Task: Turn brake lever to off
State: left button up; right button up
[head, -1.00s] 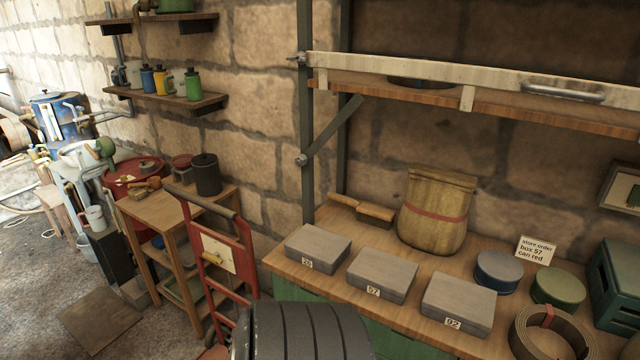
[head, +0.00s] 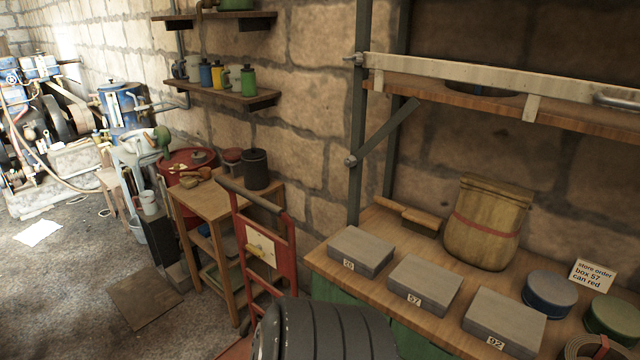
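I cannot make out the brake lever in the head view. Blue machinery with wheels, a belt or hose and pipes (head: 60,120) stands at the far left, cut by the picture edge and too small to read in detail. A blue drum-shaped tank (head: 122,108) stands to its right. A red upright frame (head: 282,262) in the middle carries a pale plate (head: 262,249) with a small fitting that I cannot identify. Neither of my grippers is in view.
A wooden bench (head: 385,218) at right holds grey boxes, a sack and round cans. A small wooden table (head: 212,203) and a red drum (head: 190,160) stand along the wall. A dark ribbed cylinder (head: 330,330) fills the bottom middle. Open floor (head: 70,290) lies at left.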

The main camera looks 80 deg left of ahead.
aim_at(257, 250)
jog(key=u, duration=3.2)
